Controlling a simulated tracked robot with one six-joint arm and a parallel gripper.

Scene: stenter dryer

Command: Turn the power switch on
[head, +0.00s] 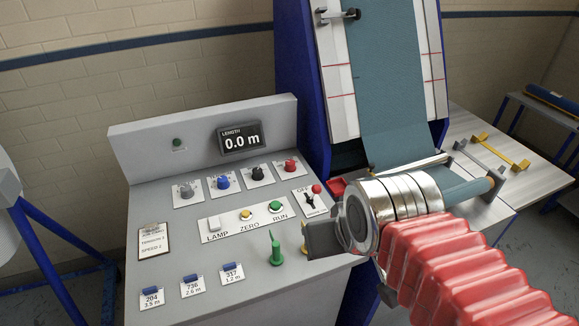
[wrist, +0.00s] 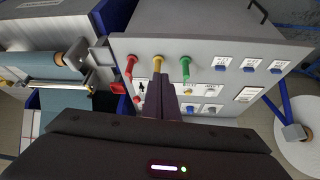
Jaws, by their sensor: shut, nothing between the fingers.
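The power switch (head: 310,201) is a small black lever on a white plate at the right of the grey console, with "OFF" printed at its top and a red knob or lamp beside it. I cannot tell for sure which way the lever is set. In the wrist view the switch (wrist: 141,88) shows just left of my fingers. My gripper (head: 309,240) is shut and empty, its dark fingers above the console's front right part, nearer the front than the switch. In the wrist view its fingertips (wrist: 160,77) point toward the yellow peg and look apart from the switch.
Green (head: 275,247) and yellow (head: 303,238) pegs stand upright near my gripper; a red peg (wrist: 131,66) shows in the wrist view. LAMP, ZERO and RUN buttons (head: 247,220) and several coloured knobs (head: 223,182) lie left. The display (head: 240,139) reads 0.0 m. The fabric machine (head: 390,80) stands right.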

